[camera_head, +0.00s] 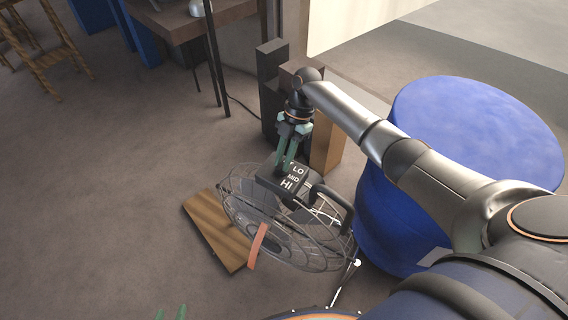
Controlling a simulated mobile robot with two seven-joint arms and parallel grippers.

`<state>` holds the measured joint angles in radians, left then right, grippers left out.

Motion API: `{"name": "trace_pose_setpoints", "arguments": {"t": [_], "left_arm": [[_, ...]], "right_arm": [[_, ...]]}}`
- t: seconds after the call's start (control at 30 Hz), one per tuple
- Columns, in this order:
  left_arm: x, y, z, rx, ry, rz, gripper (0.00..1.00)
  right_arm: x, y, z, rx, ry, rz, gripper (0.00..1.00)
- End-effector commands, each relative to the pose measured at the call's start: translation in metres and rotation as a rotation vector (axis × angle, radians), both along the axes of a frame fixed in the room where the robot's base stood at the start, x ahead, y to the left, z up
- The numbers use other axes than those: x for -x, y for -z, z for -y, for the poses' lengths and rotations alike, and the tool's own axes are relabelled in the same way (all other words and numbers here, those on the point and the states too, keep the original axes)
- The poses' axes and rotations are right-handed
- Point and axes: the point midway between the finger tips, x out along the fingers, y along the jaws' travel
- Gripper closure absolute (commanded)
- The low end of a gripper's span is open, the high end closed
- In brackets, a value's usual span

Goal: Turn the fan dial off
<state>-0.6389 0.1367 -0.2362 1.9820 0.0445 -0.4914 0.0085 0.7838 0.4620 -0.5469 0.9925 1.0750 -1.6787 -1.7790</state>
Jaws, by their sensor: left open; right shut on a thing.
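The fan (290,235) has a round wire cage and stands tilted on the floor. Its dark control box (296,187) is on top, marked LO, MID and HI in white. My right gripper (283,165) comes down from above with green fingers at the left edge of the box, beside the labels. It is shut on what seems to be the fan dial, which the fingers hide, so I cannot tell its setting.
A big blue cylinder (478,120) stands right of the fan, under my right arm. Brown and dark blocks (326,142) stand behind it. A wooden board (214,232) lies by the cage. A table (190,22) is at the back.

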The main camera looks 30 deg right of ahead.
Motion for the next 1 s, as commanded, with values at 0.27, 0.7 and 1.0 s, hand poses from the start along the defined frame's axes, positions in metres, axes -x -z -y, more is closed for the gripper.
{"name": "trace_pose_setpoints", "arguments": {"t": [0.27,0.7,1.0], "left_arm": [[0.0009,0.0105,0.0063,0.005,0.016,-0.010,0.50],[-0.0056,0.0064,0.0079,0.006,0.021,0.002,0.50],[-0.0050,0.0074,0.0080,0.005,0.021,0.002,0.50]], "right_arm": [[-0.0006,0.0019,-0.0007,0.002,-0.125,-0.002,1.00],[-0.0004,0.0007,-0.0007,0.002,-0.171,-0.001,1.00],[-0.0004,0.0008,-0.0007,0.002,-0.170,-0.002,0.68]]}}
